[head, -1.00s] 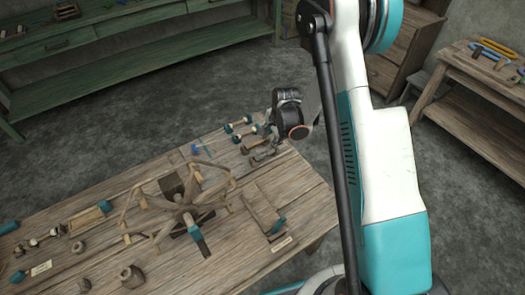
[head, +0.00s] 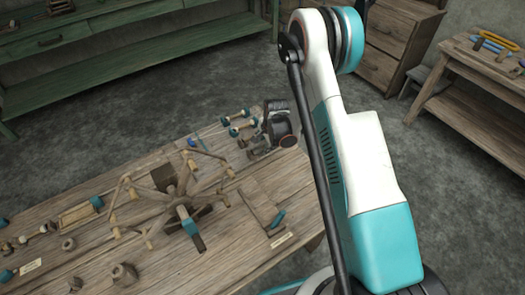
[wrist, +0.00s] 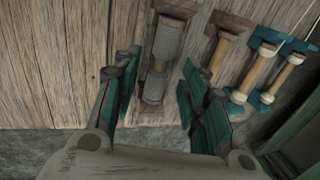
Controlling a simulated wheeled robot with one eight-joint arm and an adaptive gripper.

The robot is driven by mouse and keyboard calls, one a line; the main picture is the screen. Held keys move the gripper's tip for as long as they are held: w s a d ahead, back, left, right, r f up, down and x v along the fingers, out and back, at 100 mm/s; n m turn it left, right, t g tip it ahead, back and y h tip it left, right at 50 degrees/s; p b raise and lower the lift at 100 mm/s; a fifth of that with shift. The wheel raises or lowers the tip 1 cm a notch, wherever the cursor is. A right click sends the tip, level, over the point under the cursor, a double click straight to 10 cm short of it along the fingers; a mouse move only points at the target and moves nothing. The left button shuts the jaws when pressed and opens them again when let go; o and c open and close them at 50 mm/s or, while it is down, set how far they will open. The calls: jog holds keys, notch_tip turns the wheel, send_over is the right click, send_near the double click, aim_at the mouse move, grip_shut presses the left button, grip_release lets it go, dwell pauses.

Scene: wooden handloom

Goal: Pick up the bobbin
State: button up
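A grey-wrapped bobbin (wrist: 164,60) with pale wooden ends lies lengthwise between the fingers of my gripper (wrist: 160,68) in the wrist view. The fingers are open, one on each side, with gaps visible between them and the bobbin. Bobbins with teal ends also show in the head view (head: 243,127), left of my gripper. There, the fingers and the grey bobbin are largely hidden by my wrist.
The wooden table (head: 75,235) carries a wooden winder with spokes (head: 180,205) left of my gripper. Small spools and a framed piece stand at left. A green bench (head: 100,45) stands behind across open floor.

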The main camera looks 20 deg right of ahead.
jog(key=shift+x, duration=1.05)
jog(key=shift+r, duration=0.1)
jog(key=c, duration=0.9)
jog(key=shift+c, duration=0.2)
